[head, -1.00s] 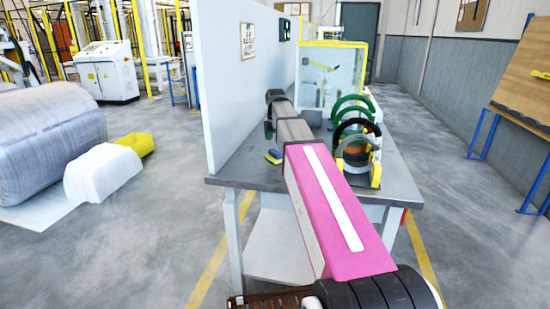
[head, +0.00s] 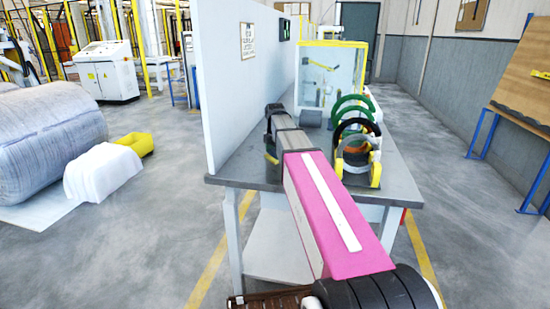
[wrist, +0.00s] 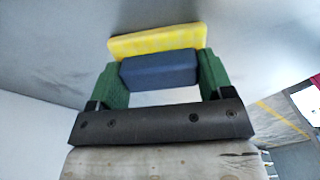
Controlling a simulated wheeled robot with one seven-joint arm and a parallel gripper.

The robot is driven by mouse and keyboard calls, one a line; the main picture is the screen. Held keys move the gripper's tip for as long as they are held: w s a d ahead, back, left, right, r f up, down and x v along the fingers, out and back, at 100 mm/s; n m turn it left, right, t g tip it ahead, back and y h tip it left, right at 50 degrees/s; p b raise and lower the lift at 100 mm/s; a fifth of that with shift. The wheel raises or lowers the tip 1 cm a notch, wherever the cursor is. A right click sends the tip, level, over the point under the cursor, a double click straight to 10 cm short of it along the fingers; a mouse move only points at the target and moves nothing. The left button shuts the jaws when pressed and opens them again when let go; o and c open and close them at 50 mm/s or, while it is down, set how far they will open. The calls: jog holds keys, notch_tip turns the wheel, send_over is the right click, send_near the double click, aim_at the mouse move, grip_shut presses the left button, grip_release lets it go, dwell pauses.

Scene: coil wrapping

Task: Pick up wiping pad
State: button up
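The wiping pad is a block with a blue back and a yellow face. In the wrist view the wiping pad (wrist: 158,70) sits between the two green fingers of my gripper (wrist: 163,77). The blue part meets the inner side of both fingers with no clear gap, and the yellow part lies beyond the fingertips. In the head view only a yellow edge of the pad (head: 271,158) shows at the left of my arm; my arm and gripper hide the rest. I cannot tell whether the pad still touches the table.
The grey worktable (head: 395,183) has a tall white panel (head: 226,80) along its left side. Several ring-shaped items (head: 355,125) stand on the right part of the table. A clear box with a yellow frame (head: 332,75) stands at the back.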

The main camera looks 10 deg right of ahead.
jog(key=shift+c, duration=0.4)
jog(key=shift+r, duration=0.5)
notch_tip(320, 180, up, 3)
jog(key=shift+s+a+r, duration=0.1)
jog(key=shift+r, duration=0.1)
jog(key=s+a+r, duration=0.6)
jog(key=s+a, duration=0.1)
jog(key=a, duration=0.1)
jog(key=shift+s+a+r, duration=0.2)
jog(key=shift+s+r, duration=0.1)
jog(key=shift+s, duration=0.05)
